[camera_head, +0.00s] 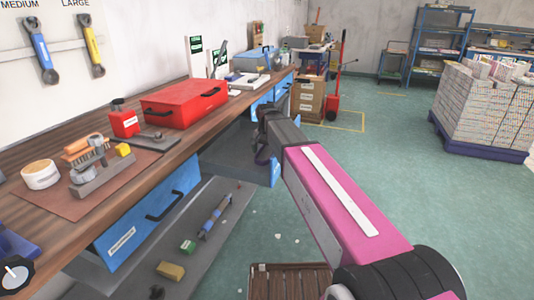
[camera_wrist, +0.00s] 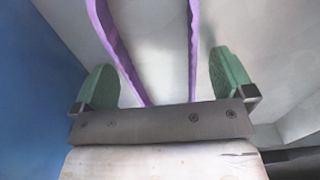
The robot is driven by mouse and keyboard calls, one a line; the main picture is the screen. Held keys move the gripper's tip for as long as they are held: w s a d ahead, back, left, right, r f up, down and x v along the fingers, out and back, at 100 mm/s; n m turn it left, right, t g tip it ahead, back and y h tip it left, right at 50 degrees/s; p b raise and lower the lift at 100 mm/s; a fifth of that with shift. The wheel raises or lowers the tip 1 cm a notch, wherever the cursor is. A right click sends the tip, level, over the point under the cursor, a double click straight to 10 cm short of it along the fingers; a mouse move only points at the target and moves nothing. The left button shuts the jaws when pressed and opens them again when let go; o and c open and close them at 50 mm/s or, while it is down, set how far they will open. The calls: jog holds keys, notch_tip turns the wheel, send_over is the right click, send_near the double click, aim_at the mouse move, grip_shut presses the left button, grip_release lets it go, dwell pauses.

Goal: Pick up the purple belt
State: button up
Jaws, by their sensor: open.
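The purple belt (camera_wrist: 118,50) shows in the wrist view as two thin strands that run from the top edge down between my fingers. The strands draw closer toward the bottom, where the gripper's grey bar hides the rest. My gripper (camera_wrist: 164,70) is open, with one green pad on each side of the strands, and neither pad visibly touches them. In the head view the end of my arm reaches into an open blue drawer (camera_head: 230,150) under the workbench. There my fingers and the belt cannot be made out clearly.
The wooden workbench (camera_head: 60,150) runs along the left, with a red toolbox (camera_head: 185,103) near its edge. A closed blue drawer (camera_head: 150,210) is nearer. A low shelf below holds several tools. The green floor to the right is mostly free.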

jog(key=c, duration=1)
jog(key=shift+c, duration=0.2)
jog(key=shift+r, duration=0.15)
jog(key=shift+r, duration=0.5)
jog(key=r, duration=0.3)
jog(key=shift+s+a+r, duration=0.25)
jog(key=shift+s+a, duration=0.15)
jog(key=s+a+r, duration=0.6)
jog(key=a, duration=0.2)
jog(key=shift+s+r, duration=0.15)
jog(key=shift+s, duration=0.25)
